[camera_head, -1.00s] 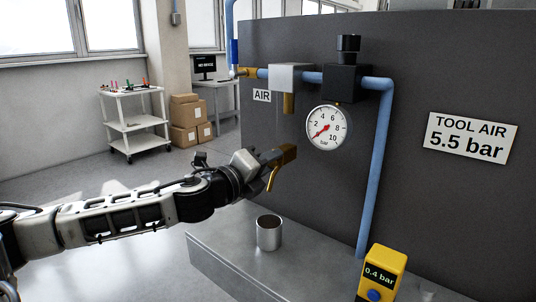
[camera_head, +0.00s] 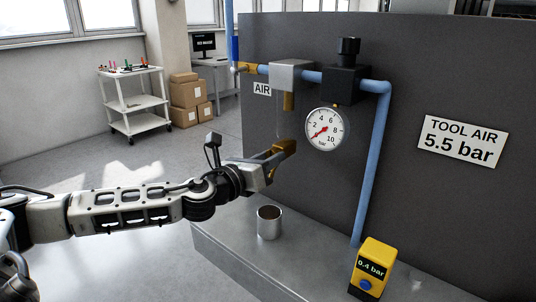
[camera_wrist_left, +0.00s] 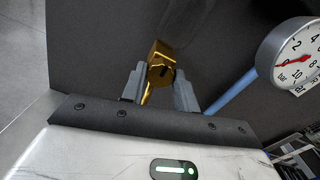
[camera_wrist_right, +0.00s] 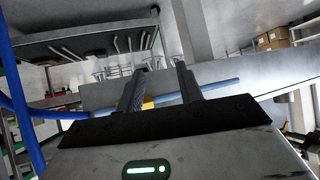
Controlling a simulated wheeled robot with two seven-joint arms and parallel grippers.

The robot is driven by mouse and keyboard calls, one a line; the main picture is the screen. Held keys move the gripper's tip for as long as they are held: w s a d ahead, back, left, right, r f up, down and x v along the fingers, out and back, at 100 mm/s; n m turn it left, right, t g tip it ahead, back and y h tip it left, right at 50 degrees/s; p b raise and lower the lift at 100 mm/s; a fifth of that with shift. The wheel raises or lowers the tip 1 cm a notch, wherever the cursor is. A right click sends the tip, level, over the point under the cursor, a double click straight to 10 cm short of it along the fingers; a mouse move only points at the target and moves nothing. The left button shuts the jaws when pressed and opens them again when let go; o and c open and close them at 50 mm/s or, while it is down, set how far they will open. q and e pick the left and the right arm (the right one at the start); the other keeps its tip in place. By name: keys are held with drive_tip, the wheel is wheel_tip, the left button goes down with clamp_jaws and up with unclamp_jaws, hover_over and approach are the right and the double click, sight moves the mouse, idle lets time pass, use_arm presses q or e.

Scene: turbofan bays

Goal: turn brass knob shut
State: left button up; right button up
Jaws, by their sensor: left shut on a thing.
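In the left wrist view the brass piece (camera_wrist_left: 160,68) sits between the fingers, with a thin spout pointing down. My left gripper (camera_head: 272,160) is shut on it, and its fingers partly hide it. A metal cup (camera_head: 269,223) stands on the bench below. The round gauge (camera_head: 325,130) has its red needle near the low end. My right gripper (camera_wrist_right: 160,80) is open, its fingers apart.
Blue pipe (camera_head: 372,165) runs down the panel to the right. A yellow box (camera_head: 374,268) reading 0.4 bar stands on the grey bench (camera_head: 320,270). A sign reads TOOL AIR 5.5 bar (camera_head: 462,141). A white cart (camera_head: 133,100) and boxes stand behind.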

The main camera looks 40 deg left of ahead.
use_arm(q)
drive_tip(key=shift+m, duration=0.3)
use_arm(e)
drive_tip(key=shift+r, duration=0.2)
use_arm(q)
drive_tip(key=o, duration=1)
use_arm(e)
drive_tip(key=shift+s+f, duration=0.15)
use_arm(q)
drive_tip(key=s+b, duration=0.1)
drive_tip(key=s, duration=0.4)
drive_tip(key=s+a+b, duration=0.1)
drive_tip(key=s, duration=0.4)
drive_tip(key=s+b, duration=0.1)
drive_tip(key=s, duration=0.5)
drive_tip(key=shift+a, duration=0.15)
use_arm(e)
drive_tip(key=shift+a+f, duration=0.35)
drive_tip(key=shift+f, duration=0.25)
drive_tip(key=shift+d, duration=0.1)
